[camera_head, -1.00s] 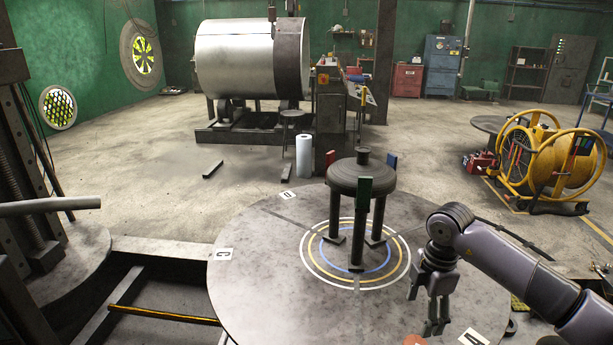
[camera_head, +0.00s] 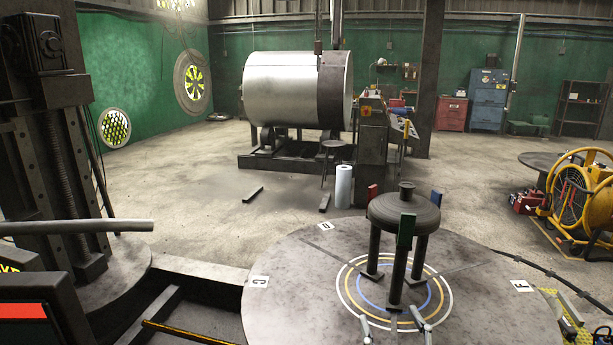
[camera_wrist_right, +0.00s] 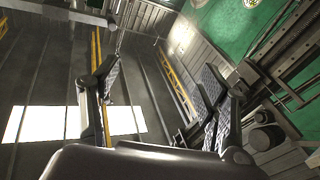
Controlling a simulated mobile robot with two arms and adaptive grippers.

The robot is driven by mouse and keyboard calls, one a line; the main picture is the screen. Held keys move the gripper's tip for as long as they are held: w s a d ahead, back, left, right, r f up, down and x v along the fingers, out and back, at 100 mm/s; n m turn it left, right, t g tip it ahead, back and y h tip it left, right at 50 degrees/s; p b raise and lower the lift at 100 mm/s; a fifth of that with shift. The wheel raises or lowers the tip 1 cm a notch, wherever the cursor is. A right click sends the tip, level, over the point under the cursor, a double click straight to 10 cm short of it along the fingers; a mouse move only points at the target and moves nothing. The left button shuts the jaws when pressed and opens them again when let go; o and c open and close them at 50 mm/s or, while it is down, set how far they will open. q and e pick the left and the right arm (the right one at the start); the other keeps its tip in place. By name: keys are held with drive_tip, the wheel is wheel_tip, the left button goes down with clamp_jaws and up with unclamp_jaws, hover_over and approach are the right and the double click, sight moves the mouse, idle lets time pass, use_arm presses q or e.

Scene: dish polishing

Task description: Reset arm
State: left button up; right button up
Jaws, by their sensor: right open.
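My right gripper (camera_head: 391,316) shows only as two light fingertips at the bottom edge of the head view, in front of the polishing stand. In the right wrist view its two fingers (camera_wrist_right: 160,90) are spread wide with nothing between them. That view looks up at the roof beams, so the gripper points upward. The rest of the right arm is out of the head view. My left gripper is not in view.
A round table (camera_head: 290,310) bears a dark three-legged stand (camera_head: 403,210) with coloured tabs, close to my right fingertips. A grey bar (camera_head: 75,227) juts from machinery on the left. A yellow reel (camera_head: 585,200) stands right. Open floor lies beyond the table.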

drive_tip(key=s+d+f+m+g+h, duration=0.25)
drive_tip(key=s+f+g, duration=0.2)
drive_tip(key=f, duration=0.35)
drive_tip(key=s+d+f+m+g+h, duration=0.1)
drive_tip(key=s+d+f+g+h, duration=0.2)
drive_tip(key=s+f, duration=0.35)
drive_tip(key=s+f+n+g+y, duration=0.1)
drive_tip(key=s+f+g, duration=0.3)
drive_tip(key=s, duration=0.4)
drive_tip(key=s+f+n+g+y, duration=0.1)
drive_tip(key=s+f+g, duration=0.35)
drive_tip(key=s, duration=0.45)
wheel_tip(320, 180, down, 26)
drive_tip(key=g, duration=0.1)
drive_tip(key=s+d+f+g, duration=0.1)
drive_tip(key=s+d+f, duration=0.1)
drive_tip(key=s+f, duration=1.4)
drive_tip(key=shift+s+d+f, duration=0.35)
drive_tip(key=shift+s, duration=0.25)
